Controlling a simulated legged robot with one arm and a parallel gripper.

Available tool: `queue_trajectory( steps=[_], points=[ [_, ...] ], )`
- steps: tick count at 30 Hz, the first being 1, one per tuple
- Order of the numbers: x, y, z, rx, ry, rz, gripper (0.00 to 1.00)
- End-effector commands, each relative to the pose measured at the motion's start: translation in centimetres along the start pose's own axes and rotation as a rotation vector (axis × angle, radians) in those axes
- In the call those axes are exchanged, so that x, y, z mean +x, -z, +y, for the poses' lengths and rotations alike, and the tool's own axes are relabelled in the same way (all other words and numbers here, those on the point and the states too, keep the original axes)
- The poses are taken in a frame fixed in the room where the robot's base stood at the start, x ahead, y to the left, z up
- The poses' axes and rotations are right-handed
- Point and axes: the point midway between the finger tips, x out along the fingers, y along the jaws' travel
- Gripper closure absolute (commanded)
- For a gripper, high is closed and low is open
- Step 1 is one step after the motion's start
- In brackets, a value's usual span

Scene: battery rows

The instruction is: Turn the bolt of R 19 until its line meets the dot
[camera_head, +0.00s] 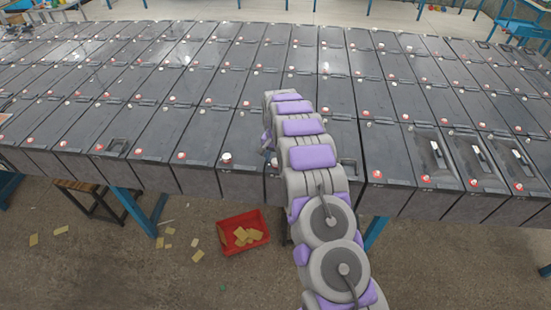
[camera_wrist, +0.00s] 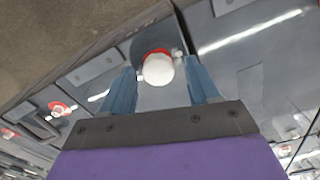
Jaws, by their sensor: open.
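In the wrist view, a white round bolt head (camera_wrist: 158,70) with a red ring (camera_wrist: 157,52) behind it stands on a dark battery (camera_wrist: 145,98) near its edge. My gripper (camera_wrist: 160,78) is open. Its two blue fingers are on either side of the white head, with a gap visible around it. I cannot tell how deep they reach. No line or dot can be made out. In the head view, my gripper is mostly hidden by my arm over the front battery row. The label R 19 cannot be read.
Rows of dark batteries (camera_head: 195,125) with red and white terminals fill the table. A white-capped terminal (camera_head: 227,157) is left of my arm. Light handles (camera_head: 437,154) lie on batteries at right. A red bin (camera_head: 243,231) with yellowish pieces is on the floor.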

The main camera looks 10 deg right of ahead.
Motion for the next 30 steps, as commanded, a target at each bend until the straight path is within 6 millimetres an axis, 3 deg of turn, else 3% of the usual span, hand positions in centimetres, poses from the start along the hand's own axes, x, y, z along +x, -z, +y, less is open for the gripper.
queue_trajectory(
  steps=[5, 21, 30],
  points=[
    [-2.5, 0.1, -0.1, 0.000, 0.002, 0.003, 0.40],
    [-14.1, 0.2, -0.2, 0.000, 0.003, 0.006, 0.40],
    [-16.8, 0.1, -0.2, 0.000, -0.001, 0.000, 0.40]
  ],
)
